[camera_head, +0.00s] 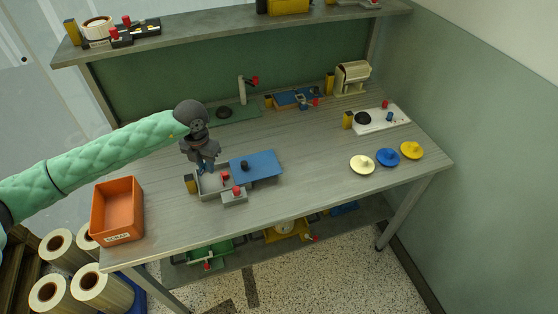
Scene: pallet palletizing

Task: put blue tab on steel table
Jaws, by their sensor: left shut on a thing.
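The steel table (310,185) is a grey workbench filling the middle of the view. My left gripper (204,168) points down over a grey fixture on the table, left of a blue plate. It is shut on a small blue piece, which seems to be the blue tab (203,170). The fingers hide most of it, and I cannot tell whether it touches the fixture. My right gripper is not in view.
The grey fixture (234,197) with red knobs adjoins the blue plate (262,165). An orange bin (117,209) stands at the left edge. Yellow and blue discs (388,157) lie at the right. The table's front middle is clear.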

